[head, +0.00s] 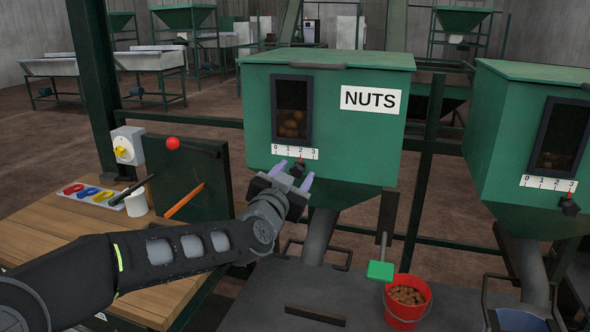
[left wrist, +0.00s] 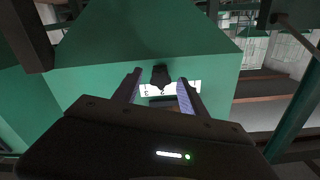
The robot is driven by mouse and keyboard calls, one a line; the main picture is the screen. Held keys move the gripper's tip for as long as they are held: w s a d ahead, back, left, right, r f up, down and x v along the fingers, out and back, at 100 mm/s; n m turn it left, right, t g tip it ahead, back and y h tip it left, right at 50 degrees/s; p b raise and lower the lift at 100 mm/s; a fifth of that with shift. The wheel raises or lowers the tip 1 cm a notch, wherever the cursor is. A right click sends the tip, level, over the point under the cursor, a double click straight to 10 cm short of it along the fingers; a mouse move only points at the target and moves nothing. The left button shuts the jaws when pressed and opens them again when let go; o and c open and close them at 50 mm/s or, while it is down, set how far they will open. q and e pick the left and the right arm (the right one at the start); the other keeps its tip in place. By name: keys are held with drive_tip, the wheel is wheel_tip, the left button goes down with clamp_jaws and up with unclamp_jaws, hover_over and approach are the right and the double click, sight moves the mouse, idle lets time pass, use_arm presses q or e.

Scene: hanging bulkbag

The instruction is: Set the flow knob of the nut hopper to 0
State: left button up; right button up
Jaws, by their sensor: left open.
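The green nut hopper (head: 350,140) carries a NUTS sign (head: 370,99) and a small window with nuts behind it. Below the window is a white scale (head: 295,152) marked 0 to 3. The black flow knob (head: 298,170) sits under the scale, its red pointer near 2. My left gripper (head: 292,174) is open in front of the knob, its fingers on either side of it in the picture. In the left wrist view the knob (left wrist: 160,75) lies between the open fingertips (left wrist: 160,82); I cannot tell whether they touch it. My right gripper is out of view.
A second green hopper (head: 520,130) with its own scale and knob stands at right. A red bucket of nuts (head: 407,302) stands by a green paddle (head: 380,271). A wooden bench (head: 60,245) with a mug and tools is at left.

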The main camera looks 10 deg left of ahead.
use_arm(q)
drive_tip(key=shift+w, duration=0.35)
drive_tip(key=shift+c, duration=0.4)
clamp_jaws()
idle(0.9)
